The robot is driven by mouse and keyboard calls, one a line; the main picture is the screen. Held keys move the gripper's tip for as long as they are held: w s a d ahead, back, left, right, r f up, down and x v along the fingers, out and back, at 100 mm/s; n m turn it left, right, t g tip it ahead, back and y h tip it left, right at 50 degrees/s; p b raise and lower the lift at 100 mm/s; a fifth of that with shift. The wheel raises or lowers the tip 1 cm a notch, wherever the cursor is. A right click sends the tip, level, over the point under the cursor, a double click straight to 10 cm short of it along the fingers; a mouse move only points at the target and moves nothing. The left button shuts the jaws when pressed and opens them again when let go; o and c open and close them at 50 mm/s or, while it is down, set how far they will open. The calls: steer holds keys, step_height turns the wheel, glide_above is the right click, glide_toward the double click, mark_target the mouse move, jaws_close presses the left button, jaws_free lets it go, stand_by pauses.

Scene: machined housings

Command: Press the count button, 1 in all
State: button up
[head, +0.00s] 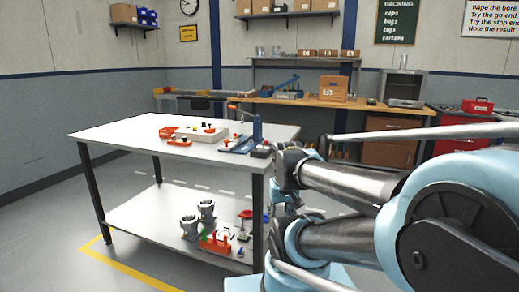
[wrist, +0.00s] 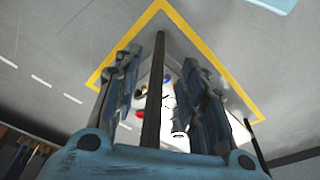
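The white-topped table (head: 130,133) stands left of my arm, with small fixtures on top. These include an orange-red block with a dark knob (head: 180,141), a pale plate with small knobs (head: 203,132) and a blue fixture with an upright post (head: 257,130). A small dark item (head: 261,152) lies near the right edge. I cannot tell which of these is the count button. My gripper (wrist: 160,60) is open in the wrist view, its fingers apart with nothing held. In the head view the arm's end is beside the table's right end, its fingers not clear.
The lower shelf (head: 140,205) holds grey housings (head: 189,227) and a red fixture (head: 214,243). Dark table legs (head: 257,220) stand close to my arm. Yellow floor tape (head: 130,275) runs around the table. A wooden workbench (head: 300,101) lines the back wall. Floor left of the table is clear.

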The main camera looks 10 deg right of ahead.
jaws_close()
stand_by(1.1)
